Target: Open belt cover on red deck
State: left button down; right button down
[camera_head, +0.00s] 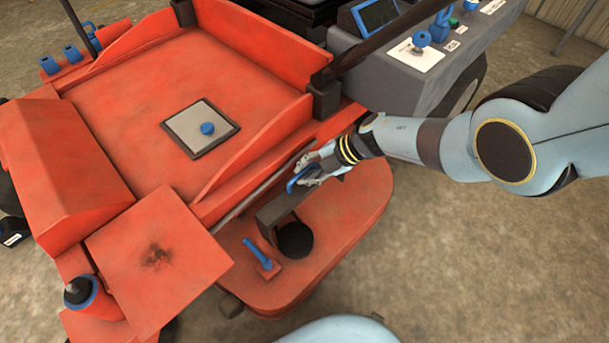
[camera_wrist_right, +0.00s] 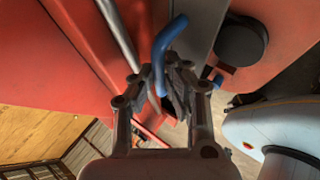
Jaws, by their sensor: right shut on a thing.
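The belt cover (camera_head: 274,212) is a dark grey piece on the lower red deck (camera_head: 345,228), along its inner edge. It also shows as a grey panel in the right wrist view (camera_wrist_right: 200,30). A black round part (camera_head: 295,240) beside it is uncovered. The cover's blue handle (camera_head: 297,182) is a bent bar; in the right wrist view (camera_wrist_right: 164,50) it runs between the fingers. My right gripper (camera_head: 314,172) is shut on this handle, above the deck; its fingertips also show in the wrist view (camera_wrist_right: 160,78). My left gripper is not in view.
A blue lever (camera_head: 259,253) on a red base stands on the lower deck near the cover. A grey hatch with a blue knob (camera_head: 207,129) lies on the upper red bed. A grey console (camera_head: 410,70) with controls stands behind my right arm. Bare ground lies right of the deck.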

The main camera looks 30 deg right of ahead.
jog(key=shift+w+a+r, duration=0.15)
jog(key=shift+w+r, duration=0.05)
jog(key=shift+w, duration=0.25)
jog(key=shift+w+a+r, duration=0.1)
jog(key=shift+w+r, duration=0.05)
jog(key=shift+w, duration=0.3)
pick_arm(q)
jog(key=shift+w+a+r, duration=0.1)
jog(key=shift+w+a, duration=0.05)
pick_arm(e)
jog(key=shift+w+g, duration=0.1)
jog(key=shift+g, duration=0.2)
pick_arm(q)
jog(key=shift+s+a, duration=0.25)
pick_arm(e)
jog(key=shift+w, duration=0.1)
jog(key=c, duration=1.6)
grip_release()
jog(key=shift+c, duration=0.2)
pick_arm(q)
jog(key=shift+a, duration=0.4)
pick_arm(e)
jog(key=shift+s+f, duration=0.1)
jog(key=shift+s, duration=0.1)
